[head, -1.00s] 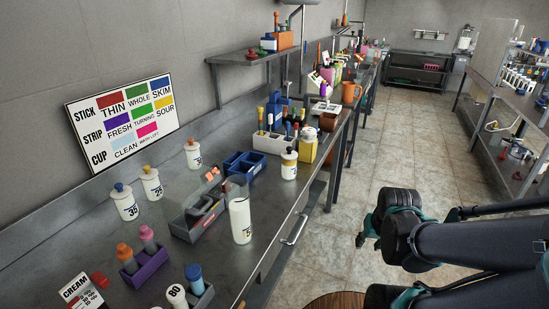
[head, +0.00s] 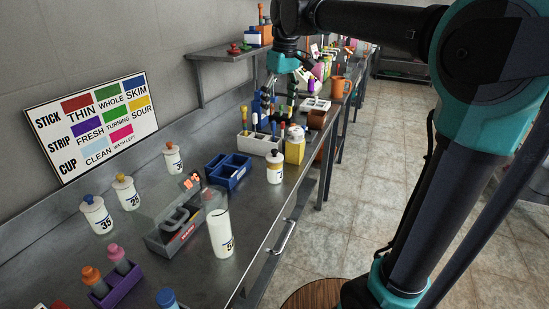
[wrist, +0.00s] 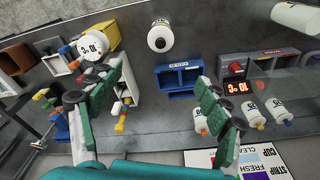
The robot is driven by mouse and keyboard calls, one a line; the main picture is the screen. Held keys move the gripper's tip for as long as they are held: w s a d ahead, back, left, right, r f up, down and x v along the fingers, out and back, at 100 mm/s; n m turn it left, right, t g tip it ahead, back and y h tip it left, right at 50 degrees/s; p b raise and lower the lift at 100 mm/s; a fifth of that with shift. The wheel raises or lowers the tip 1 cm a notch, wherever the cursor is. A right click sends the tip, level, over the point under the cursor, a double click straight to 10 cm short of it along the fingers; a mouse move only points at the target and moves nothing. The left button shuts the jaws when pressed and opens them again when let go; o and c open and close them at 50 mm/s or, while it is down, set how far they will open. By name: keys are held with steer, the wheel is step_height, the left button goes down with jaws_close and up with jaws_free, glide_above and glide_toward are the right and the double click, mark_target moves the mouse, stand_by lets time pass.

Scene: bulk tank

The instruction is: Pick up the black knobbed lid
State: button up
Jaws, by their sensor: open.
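The black knobbed lid (head: 275,155) sits on a white jar with a yellow band (head: 275,175), standing on the steel bench near its front edge. In the wrist view the black knob (wrist: 160,43) shows from above, on top of the white jar, at the upper middle. My gripper (head: 280,100) is above the bench, behind the jar in the head view, over the white caddy. In the wrist view my gripper (wrist: 160,78) has its two fingers spread wide with nothing between them. The lid lies beyond the fingertips, apart from them.
A blue divided bin (head: 228,170) stands left of the jar. A yellow container (head: 295,150) and a white caddy (head: 259,144) with coloured sticks stand behind it. A grey tray (head: 178,232) and a tall white bottle (head: 220,235) are nearer. A wall sign (head: 92,125) hangs at left.

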glide_above(274, 150)
step_height(274, 150, down, 11)
steer(key=shift+s+d+r, duration=0.1)
steer(key=shift+d, duration=0.05)
steer(key=shift+w+f, duration=0.2)
steer(key=shift+f, duration=2.9)
steer(key=c, duration=1)
steer(key=shift+c, duration=0.2)
